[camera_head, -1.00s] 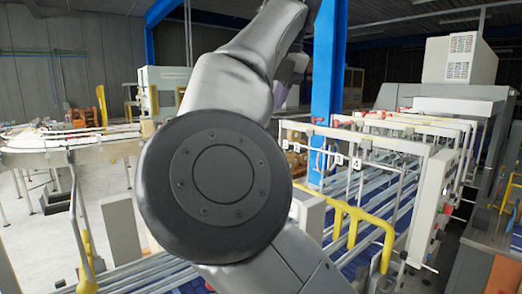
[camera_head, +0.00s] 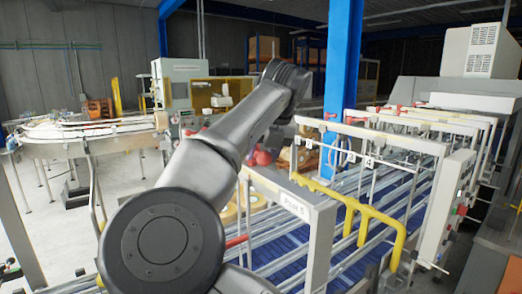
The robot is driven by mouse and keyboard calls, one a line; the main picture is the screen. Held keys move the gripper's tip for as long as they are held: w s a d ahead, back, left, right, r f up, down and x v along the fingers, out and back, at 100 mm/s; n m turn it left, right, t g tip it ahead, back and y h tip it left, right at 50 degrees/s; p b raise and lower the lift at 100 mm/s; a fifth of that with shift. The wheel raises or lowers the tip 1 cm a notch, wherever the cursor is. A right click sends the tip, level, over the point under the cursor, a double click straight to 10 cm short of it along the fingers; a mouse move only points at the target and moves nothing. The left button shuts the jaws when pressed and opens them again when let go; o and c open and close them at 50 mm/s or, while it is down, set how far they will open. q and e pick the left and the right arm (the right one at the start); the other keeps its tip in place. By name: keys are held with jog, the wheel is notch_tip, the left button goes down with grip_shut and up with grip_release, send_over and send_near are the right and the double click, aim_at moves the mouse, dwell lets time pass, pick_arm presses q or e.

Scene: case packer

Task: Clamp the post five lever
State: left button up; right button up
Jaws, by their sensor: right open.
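The post labelled "Post 5" (camera_head: 295,207) is a pale grey frame at the near end of the conveyor, right of my arm's big round joint. A red lever (camera_head: 237,241) shows low beside its left side, partly hidden by my arm. My right arm rises from the bottom across the picture, with its wrist bent over at the top. My right gripper (camera_head: 287,112) is below that wrist, beyond the post, small and mostly hidden by the arm. It is open and apart from the lever. My left gripper is not in view.
Yellow rails (camera_head: 372,221) and blue conveyor lanes (camera_head: 345,262) lie right of the post. More frames with red levers (camera_head: 331,115) stand behind. A blue column (camera_head: 341,70) rises at the centre. A curved conveyor (camera_head: 85,130) stands at the left, with open floor before it.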

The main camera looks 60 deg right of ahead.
jog(key=shift+w+f, duration=0.1)
jog(key=shift+f, duration=0.2)
jog(key=shift+d+r, duration=0.1)
jog(key=shift+r, duration=0.05)
grip_shut()
dwell(0.5)
